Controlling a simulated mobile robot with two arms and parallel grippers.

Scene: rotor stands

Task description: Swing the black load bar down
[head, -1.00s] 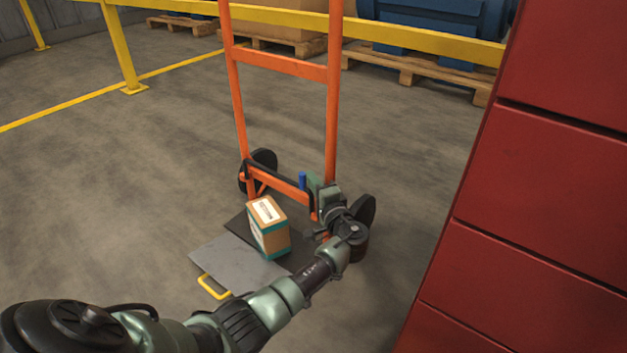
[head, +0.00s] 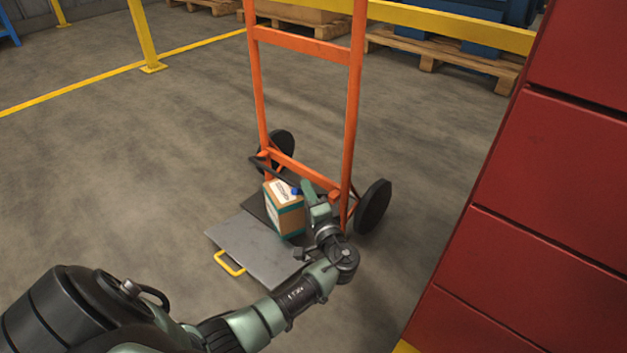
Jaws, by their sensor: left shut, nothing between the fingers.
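The black load bar (head: 284,176) is on the orange hand truck (head: 352,110), low in front of its frame. It slants from the left upright over the top of a small carton (head: 285,212). Its blue grip (head: 296,191) is at the right end, above the carton's top edge. My left gripper (head: 306,190) is shut and empty, right beside the blue grip; whether it touches it I cannot tell. My gripper and wrist hide part of the bar's right end and the truck's lower right. My right gripper is not in view.
Red drawers (head: 545,175) stand close on the right. A yellow rail and pallets are behind. The floor on the left is clear.

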